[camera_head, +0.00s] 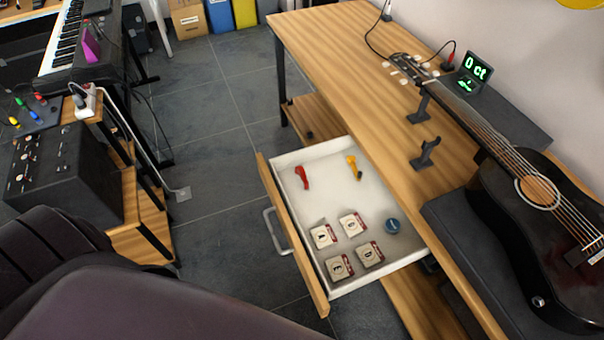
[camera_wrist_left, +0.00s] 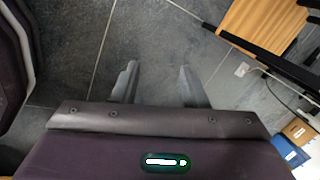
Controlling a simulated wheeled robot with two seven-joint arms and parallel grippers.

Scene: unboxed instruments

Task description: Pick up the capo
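The open drawer (camera_head: 328,225) holds a small red clip-like tool (camera_head: 302,177) at its back left and a small yellow-orange tool (camera_head: 354,167) with a dark end at its back right. One of these looks to be the capo, but I cannot tell which at this size. Both lie apart on the white drawer floor. My left gripper (camera_wrist_left: 158,84) shows in the left wrist view, open and empty over grey floor tiles, with no drawer in sight there. It is not visible in the head view. My right gripper is in neither view.
A guitar (camera_head: 538,235), a lit tuner (camera_head: 474,72) and a dark stand (camera_head: 425,154) are on the wooden desk (camera_head: 335,55). A dark amplifier (camera_head: 62,170) stands left.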

